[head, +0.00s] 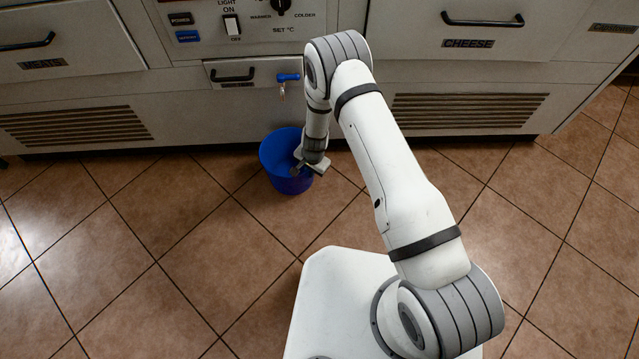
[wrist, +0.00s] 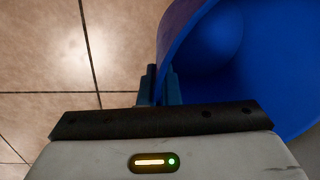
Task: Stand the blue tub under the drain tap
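The blue tub (head: 272,158) is in front of the cabinet base, below the blue-handled drain tap (head: 287,78) and a little out from it towards me. Its open top faces up. I cannot tell whether its bottom touches the floor. My gripper (head: 297,169) is at the tub's near right rim, and my wrist hides part of the tub. In the wrist view the tub (wrist: 215,45) fills the upper right. Its wall runs between the two fingers of my gripper (wrist: 161,82), which are close together on it, one outside and one inside.
The cabinet has a vent grille (head: 78,125) on the left and another (head: 470,110) on the right. A small drawer (head: 232,74) is beside the tap. The tiled floor (head: 130,240) around the tub is clear.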

